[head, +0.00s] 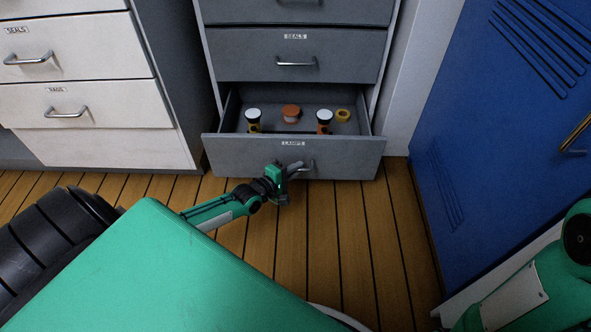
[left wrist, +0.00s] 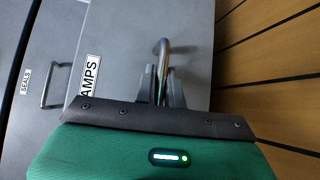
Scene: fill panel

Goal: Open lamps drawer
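The grey lamps drawer (head: 230,148), labelled LAMPS, is the lowest of the grey cabinet and stands pulled well out. Two white-topped lamps (head: 254,121) (head: 324,122), an orange round piece (head: 291,112) and a yellow ring (head: 343,115) are inside. My left gripper (head: 289,169) is at the drawer's metal handle (head: 312,165), low in front of the drawer face. In the left wrist view, the handle (left wrist: 162,48) runs between the gripper's two fingers (left wrist: 162,92), which look closed on it. My right arm shows at the lower right, but its gripper is out of view.
The SEALS drawer (head: 335,52) above is shut. A white cabinet (head: 90,90) with shut drawers stands left, and a blue locker (head: 490,130) stands right. Wooden floor (head: 350,230) lies clear in front of the drawer.

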